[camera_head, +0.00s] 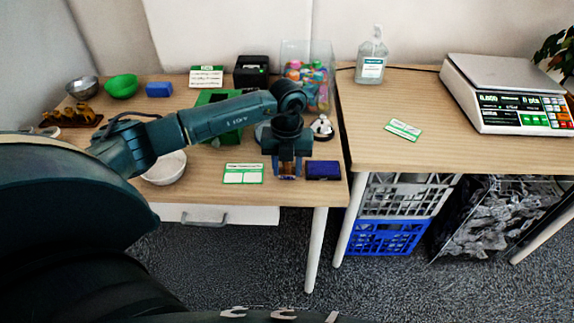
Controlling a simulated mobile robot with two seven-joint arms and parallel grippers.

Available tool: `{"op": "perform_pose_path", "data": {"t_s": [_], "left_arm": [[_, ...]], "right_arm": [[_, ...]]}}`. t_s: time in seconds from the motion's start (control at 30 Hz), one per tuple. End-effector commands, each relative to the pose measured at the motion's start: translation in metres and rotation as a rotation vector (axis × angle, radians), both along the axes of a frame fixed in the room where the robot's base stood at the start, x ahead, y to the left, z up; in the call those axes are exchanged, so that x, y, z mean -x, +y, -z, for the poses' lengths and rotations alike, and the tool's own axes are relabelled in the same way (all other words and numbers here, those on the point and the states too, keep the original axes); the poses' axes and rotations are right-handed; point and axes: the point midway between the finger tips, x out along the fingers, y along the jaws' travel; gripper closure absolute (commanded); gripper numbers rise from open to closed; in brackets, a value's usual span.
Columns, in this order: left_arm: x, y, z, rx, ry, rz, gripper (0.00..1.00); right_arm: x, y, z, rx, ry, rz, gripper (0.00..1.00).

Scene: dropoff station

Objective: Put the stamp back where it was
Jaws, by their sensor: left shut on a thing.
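My left gripper (288,176) points down over the front right part of the left table (205,199). It is shut on a small brownish thing, which looks like the stamp (288,169); the fingers hide most of it. I cannot tell whether its bottom touches the table. A dark blue pad (323,170) lies just right of the gripper. A green-edged white card (243,173) lies flat to its left. My right gripper is not in view.
A white bowl (165,169), a bell (322,128), a clear bin of colourful items (308,72) and a black device (251,71) stand around the arm. A green object (222,99) is partly hidden behind it. The right table (440,150) holds a scale (508,92) and another card (404,129).

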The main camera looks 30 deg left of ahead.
Motion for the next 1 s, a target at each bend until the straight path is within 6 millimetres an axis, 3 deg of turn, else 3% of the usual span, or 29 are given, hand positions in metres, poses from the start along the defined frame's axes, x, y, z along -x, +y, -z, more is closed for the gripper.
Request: {"op": "perform_pose_path", "data": {"t_s": [0.27,0.6,0.77,1.0], "left_arm": [[0.000,0.000,0.000,-0.001,0.001,0.000,0.41],[0.000,0.000,-0.007,-0.001,-0.001,0.000,0.41],[-0.001,0.001,-0.032,-0.002,-0.003,0.001,0.41],[-0.001,0.000,-0.085,-0.001,-0.005,0.001,0.41]], "right_arm": [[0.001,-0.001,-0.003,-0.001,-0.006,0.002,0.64],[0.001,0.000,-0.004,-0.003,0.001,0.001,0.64],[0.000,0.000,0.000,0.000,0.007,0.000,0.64],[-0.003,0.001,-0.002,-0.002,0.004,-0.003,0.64]]}}
